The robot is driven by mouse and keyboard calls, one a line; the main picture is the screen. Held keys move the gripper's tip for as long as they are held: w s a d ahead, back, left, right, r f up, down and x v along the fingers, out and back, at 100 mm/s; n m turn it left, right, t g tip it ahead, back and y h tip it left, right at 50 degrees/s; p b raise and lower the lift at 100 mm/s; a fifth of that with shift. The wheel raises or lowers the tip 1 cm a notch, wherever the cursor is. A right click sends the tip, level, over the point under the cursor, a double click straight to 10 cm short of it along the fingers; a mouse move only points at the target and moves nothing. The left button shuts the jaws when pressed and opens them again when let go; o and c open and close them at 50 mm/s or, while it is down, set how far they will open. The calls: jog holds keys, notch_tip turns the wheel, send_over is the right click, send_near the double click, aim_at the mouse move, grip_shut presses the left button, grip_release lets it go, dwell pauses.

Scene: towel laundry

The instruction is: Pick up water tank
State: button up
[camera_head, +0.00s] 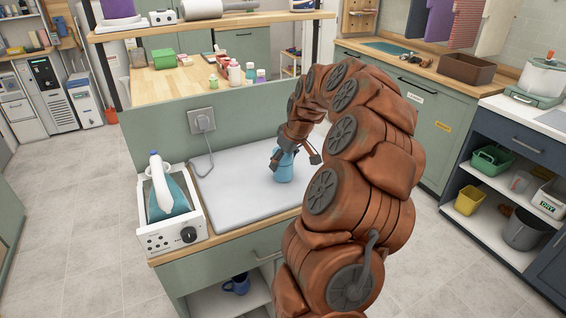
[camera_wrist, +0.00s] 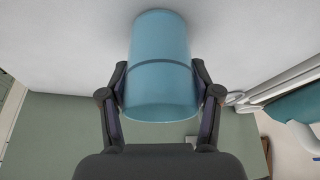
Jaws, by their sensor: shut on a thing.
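The water tank, a translucent blue cylinder, shows in the wrist view (camera_wrist: 160,60) between my two fingers. In the head view it (camera_head: 283,170) is upright at the white board on the counter, below my wrist. My gripper (camera_wrist: 160,98) has a finger on each side of the tank and is shut on it. In the head view my gripper (camera_head: 296,158) is partly hidden by the tank and my arm. I cannot tell whether the tank's base touches the white board.
A white appliance (camera_head: 172,215) with a knob and a teal iron-shaped part stands left of the white board (camera_head: 235,190). A socket with a plug (camera_head: 203,122) is on the green panel behind. Bottles (camera_head: 234,74) stand on the wooden counter beyond. A blue mug (camera_head: 237,284) sits on the shelf below.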

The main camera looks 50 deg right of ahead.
jog(key=shift+r, duration=0.15)
jog(key=shift+r+b, duration=0.65)
jog(key=shift+r, duration=0.9)
jog(key=s+a+b, duration=0.2)
jog(key=s, duration=0.5)
jog(key=s+a+r+b, duration=0.1)
jog(key=s+a+b, duration=0.1)
jog(key=s, duration=0.6)
jog(key=shift+a+r, duration=0.25)
jog(key=shift+a, duration=0.35)
jog(key=shift+r, duration=0.1)
